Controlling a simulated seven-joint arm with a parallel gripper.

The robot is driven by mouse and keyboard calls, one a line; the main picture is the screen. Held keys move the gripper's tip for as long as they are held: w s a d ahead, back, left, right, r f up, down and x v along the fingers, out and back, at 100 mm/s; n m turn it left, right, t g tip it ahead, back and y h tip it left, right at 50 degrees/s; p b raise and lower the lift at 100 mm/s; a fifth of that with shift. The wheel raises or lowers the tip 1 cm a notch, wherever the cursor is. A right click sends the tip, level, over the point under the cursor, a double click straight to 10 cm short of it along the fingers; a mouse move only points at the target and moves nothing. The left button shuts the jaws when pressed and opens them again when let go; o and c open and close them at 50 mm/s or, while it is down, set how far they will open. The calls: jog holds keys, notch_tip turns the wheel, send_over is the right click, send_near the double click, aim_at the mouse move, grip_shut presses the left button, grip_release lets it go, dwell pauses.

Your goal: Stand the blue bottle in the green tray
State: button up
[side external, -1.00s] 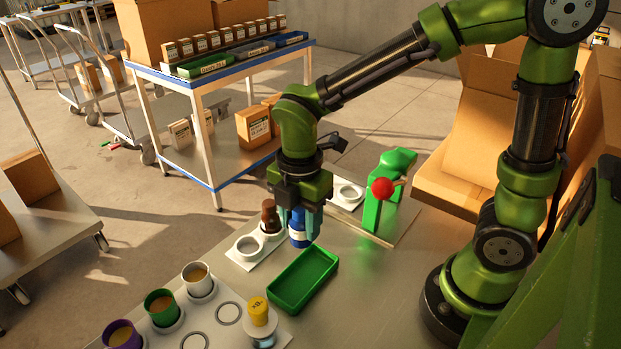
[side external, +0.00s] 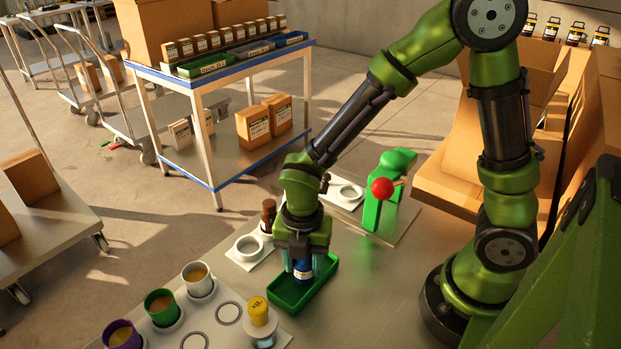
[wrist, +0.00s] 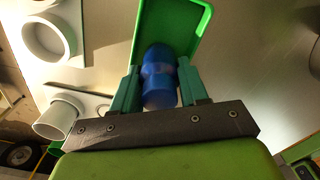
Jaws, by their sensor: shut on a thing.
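The blue bottle (side external: 303,271) is upright between the fingers of my gripper (side external: 303,268), which is shut on it. In the wrist view the blue bottle (wrist: 159,80) sits between the two teal fingers of my gripper (wrist: 158,88). The green tray (side external: 281,304) lies on the table directly below, and the bottle is within its outline in the side view. The tray (wrist: 205,25) also shows beyond the bottle in the wrist view. The bottle's base is low at the tray, but I cannot tell whether it touches the tray floor.
A brown bottle (side external: 268,214) stands in a white holder left of my gripper, beside an empty ring holder (side external: 248,246). A yellow-capped jar (side external: 259,313) and several cups stand at the front left. A green press with a red knob (side external: 382,188) stands behind right.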

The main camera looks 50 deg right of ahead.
jog(key=shift+f, duration=0.2)
jog(key=shift+f, duration=0.2)
jog(key=o, duration=1.2)
jog(key=shift+r, duration=0.15)
